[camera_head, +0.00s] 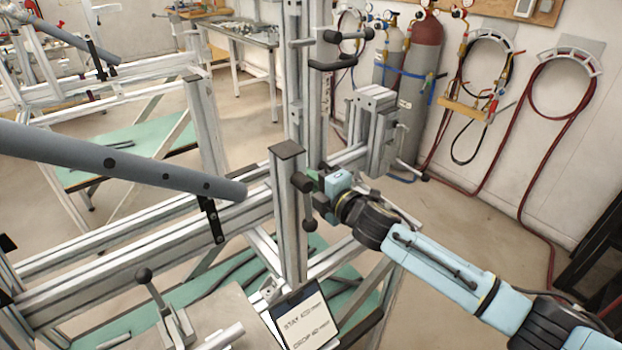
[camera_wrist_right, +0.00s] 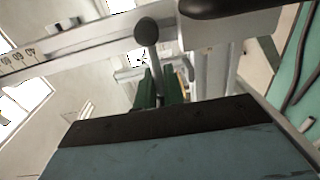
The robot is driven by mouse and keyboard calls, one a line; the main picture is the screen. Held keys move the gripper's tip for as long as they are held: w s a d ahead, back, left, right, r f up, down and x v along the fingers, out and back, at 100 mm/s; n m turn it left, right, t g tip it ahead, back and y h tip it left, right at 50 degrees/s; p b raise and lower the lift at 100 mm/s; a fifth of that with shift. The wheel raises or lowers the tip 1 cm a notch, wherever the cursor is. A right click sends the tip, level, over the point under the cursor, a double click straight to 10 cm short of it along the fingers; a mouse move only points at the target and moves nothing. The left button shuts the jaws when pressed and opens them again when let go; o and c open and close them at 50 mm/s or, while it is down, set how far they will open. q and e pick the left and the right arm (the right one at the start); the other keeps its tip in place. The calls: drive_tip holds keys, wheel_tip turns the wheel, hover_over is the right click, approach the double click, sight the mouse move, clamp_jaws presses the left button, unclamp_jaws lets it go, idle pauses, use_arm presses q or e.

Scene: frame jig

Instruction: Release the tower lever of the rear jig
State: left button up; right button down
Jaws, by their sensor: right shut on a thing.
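The rear jig's upright post (camera_head: 289,215) stands in the middle of the head view with a dark cap on top. The tower lever (camera_head: 309,224) is at its right side, with a dark knob hanging low and a thin stem. My right gripper (camera_head: 318,188) reaches it from the right. In the right wrist view, the green fingers (camera_wrist_right: 153,90) are shut on the lever's stem, and the round knob (camera_wrist_right: 146,32) sticks out beyond them. My left gripper is not in view.
A grey tube (camera_head: 120,163) crosses the left side on a bracket. A sign plate (camera_head: 303,320) and another ball-knob lever (camera_head: 145,278) are in front. A tall column (camera_head: 298,80) with dark handles stands behind. Gas cylinders (camera_head: 418,85) and hoses line the back wall.

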idle(0.3)
drive_tip(key=r+m+p, duration=0.1)
drive_tip(key=m+p, duration=0.2)
drive_tip(key=shift+d+r, duration=0.1)
drive_tip(key=shift+r, duration=0.25)
drive_tip(key=shift+w+d+r+m+p, duration=0.15)
drive_tip(key=shift+r+m+p, duration=0.25)
drive_tip(key=shift+m+p, duration=0.6)
drive_tip(key=shift+w+d+r+m+y+p, duration=0.15)
drive_tip(key=shift+r+m+y+p, duration=0.15)
drive_tip(key=shift+m+p, duration=0.4)
drive_tip(key=c, duration=1.6)
unclamp_jaws()
